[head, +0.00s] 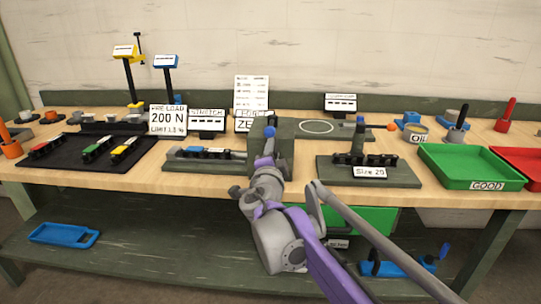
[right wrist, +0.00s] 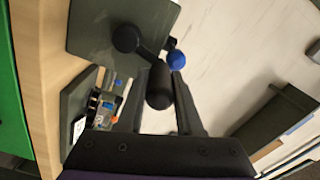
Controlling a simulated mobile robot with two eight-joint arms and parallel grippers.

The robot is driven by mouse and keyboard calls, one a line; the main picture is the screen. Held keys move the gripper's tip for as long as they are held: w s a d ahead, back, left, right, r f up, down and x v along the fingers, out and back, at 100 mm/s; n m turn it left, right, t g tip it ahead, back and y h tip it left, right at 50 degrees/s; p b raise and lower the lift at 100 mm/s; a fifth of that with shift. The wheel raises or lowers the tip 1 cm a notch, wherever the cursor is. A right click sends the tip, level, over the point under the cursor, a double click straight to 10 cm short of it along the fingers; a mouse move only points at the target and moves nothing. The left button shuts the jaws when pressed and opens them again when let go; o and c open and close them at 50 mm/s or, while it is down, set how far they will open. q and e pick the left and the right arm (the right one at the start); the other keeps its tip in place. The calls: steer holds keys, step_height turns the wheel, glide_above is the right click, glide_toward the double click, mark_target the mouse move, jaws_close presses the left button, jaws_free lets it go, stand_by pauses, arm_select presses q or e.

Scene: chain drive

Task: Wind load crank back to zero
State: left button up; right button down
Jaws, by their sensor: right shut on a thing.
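The load crank sits on the front of a dark green block (head: 285,140) at the middle of the bench. In the right wrist view its round hub (right wrist: 126,38), dark arm and black handle (right wrist: 160,88) show, with a blue knob (right wrist: 176,58) beside the handle. The blue knob also shows in the head view (head: 269,132). My right gripper (head: 264,163) is at the front of the block, shut on the crank handle. The handle lies between its two fingers in the right wrist view. The gripper hides most of the crank in the head view. My left gripper is not in view.
Left of the block stands a stretch fixture (head: 205,165) with a chain piece and a display (head: 207,122). A pre-load 200 N sign (head: 167,119) stands behind. The size 20 fixture (head: 385,172) and green GOOD tray (head: 470,166) are right. A force sign is partly hidden.

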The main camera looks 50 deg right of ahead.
steer(key=c, duration=0.6)
jaws_free()
